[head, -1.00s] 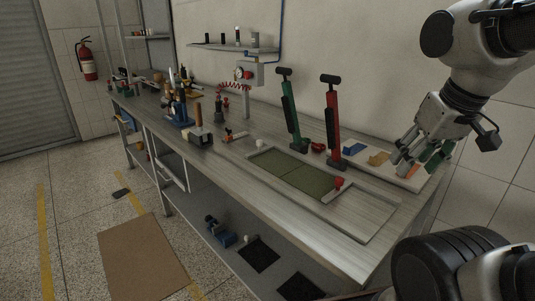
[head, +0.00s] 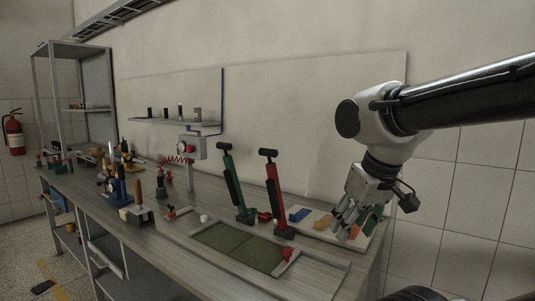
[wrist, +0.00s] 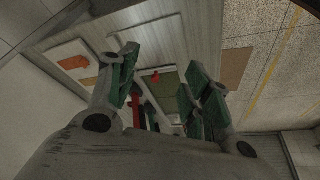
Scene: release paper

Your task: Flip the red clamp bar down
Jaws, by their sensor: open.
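The red clamp bar (head: 275,190) stands upright at the back of the bench, behind the green mat's right end. A green clamp bar (head: 230,180) stands upright to its left. Both have dark crossbar handles on top. My gripper (head: 346,224) is open and empty, to the right of the red bar, above the pale board with coloured pieces. In the wrist view my green-padded fingers (wrist: 158,97) are spread apart, and part of the red bar (wrist: 136,108) shows between them, beyond the left finger. Its lower part is hidden there.
The green mat (head: 238,247) lies in a shallow frame on the bench. A small red knob (head: 287,253) sits at its right end. The pale board (head: 325,231) holds blue, yellow and orange pieces. Tools and a gauge box (head: 191,148) stand farther left.

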